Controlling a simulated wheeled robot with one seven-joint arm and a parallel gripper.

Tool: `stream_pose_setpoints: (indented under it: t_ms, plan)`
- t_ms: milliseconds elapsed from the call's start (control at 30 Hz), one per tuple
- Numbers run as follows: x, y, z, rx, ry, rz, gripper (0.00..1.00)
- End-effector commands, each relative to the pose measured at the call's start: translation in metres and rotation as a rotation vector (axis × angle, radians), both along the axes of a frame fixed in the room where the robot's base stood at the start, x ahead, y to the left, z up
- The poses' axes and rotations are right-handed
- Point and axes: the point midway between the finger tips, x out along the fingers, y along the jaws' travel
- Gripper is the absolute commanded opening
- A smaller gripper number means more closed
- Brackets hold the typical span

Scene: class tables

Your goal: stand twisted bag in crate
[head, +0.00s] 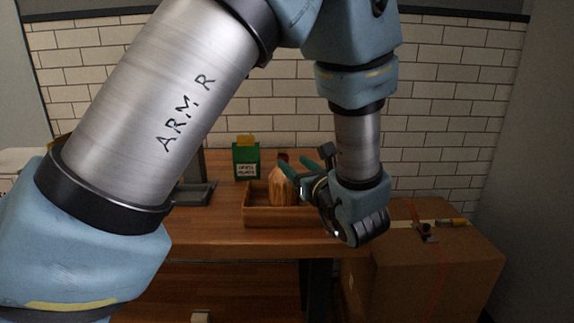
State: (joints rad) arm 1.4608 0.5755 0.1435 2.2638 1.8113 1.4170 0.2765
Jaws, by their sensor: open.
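The twisted bag (283,190) is tan and appears upright inside the crate, its narrow top pointing up. The crate (276,217) is a low wooden tray on the table, and its front wall hides the foot of the bag. My gripper (306,162) is at the bag's upper right, with its green-tipped fingers spread apart and nothing seen between them. One fingertip overlaps the bag's top right edge in the picture; I cannot tell if they touch. My gripper's body hides the right end of the crate.
A green box (246,163) stands behind the crate on the wooden table (210,228). A small red item (283,157) shows behind the bag. A grey stand (196,192) is left of the crate. A large cardboard box (440,262) is at right with small items on top.

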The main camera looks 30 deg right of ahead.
Motion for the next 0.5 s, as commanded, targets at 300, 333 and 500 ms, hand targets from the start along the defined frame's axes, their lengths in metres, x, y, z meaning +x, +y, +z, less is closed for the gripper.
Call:
stream_pose_setpoints:
  t_ms: [300,333,500]
  plan:
    - [-0.016,0.001,0.000,0.001,0.000,0.000,0.55]
    - [-0.016,0.001,0.000,0.001,0.000,0.001,0.55]
    - [0.005,0.036,-0.006,-0.033,0.063,0.117,0.55]
